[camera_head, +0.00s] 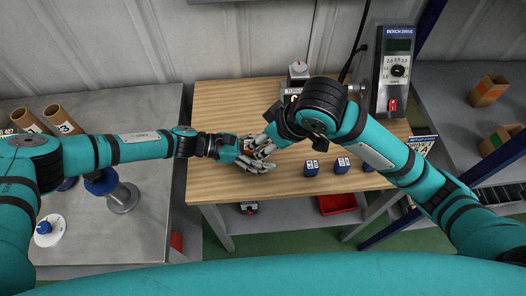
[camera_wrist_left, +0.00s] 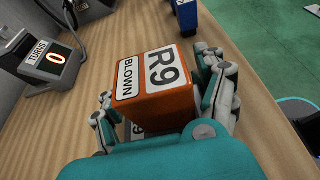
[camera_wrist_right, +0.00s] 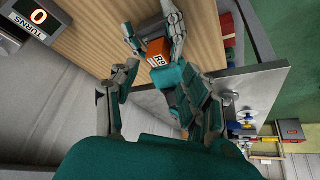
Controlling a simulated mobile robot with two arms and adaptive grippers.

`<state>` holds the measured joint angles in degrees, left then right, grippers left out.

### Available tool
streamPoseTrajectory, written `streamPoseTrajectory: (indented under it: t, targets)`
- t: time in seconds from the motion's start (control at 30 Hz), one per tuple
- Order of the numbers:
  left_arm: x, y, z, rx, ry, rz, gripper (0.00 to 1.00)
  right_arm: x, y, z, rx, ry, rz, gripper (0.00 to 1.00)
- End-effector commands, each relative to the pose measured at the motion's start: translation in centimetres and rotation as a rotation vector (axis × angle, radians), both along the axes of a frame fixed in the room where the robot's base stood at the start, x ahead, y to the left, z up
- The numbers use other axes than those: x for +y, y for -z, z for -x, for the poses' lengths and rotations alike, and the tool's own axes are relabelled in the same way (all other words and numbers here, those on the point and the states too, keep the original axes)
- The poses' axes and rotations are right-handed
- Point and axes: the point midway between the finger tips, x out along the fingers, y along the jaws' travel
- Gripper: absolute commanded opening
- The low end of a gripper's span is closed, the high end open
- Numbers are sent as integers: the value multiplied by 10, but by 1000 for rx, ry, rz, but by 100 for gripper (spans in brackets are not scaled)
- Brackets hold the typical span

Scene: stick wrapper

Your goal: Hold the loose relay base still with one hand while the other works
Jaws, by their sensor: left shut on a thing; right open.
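An orange relay block marked "R9 BLOWN" (camera_wrist_left: 155,85) sits between the fingers of my left gripper (camera_wrist_left: 165,100), which is shut on it over the wooden bench. In the right wrist view the same orange block (camera_wrist_right: 158,60) shows between the left fingers. A pale labelled part (camera_wrist_left: 135,128) shows just below the block; I cannot tell if it is the relay base. My right gripper (camera_wrist_right: 160,88) is open, with its fingers spread near the left hand and block. In the head view the two hands overlap and largely hide the block.
Several blue blocks (camera_head: 311,168) stand right of the hands on the bench (camera_head: 232,98). A counter reading "TURNS 0" (camera_wrist_left: 56,60) stands at the back. A bench drive unit (camera_head: 396,62) is at the back right. The bench's left part is clear.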

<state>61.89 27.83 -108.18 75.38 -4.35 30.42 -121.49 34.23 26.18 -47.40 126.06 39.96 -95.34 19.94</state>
Motion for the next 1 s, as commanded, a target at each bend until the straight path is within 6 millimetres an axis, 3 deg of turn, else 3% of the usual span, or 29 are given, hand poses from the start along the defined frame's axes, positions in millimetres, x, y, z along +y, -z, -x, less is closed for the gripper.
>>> streamPoseTrajectory:
  t: [0.17,0.5,0.73,1.0]
  targets:
    - [1,3,1,3,0,-4,30,0,2,-12,17,-172,68,53]
    - [2,4,1,4,-1,-5,30,-1,-8,-38,60,-693,145,53]
    - [2,4,2,4,-1,-6,30,1,-4,-41,60,-782,138,53]
    - [2,4,2,5,-1,-7,30,14,30,-40,62,-779,138,53]
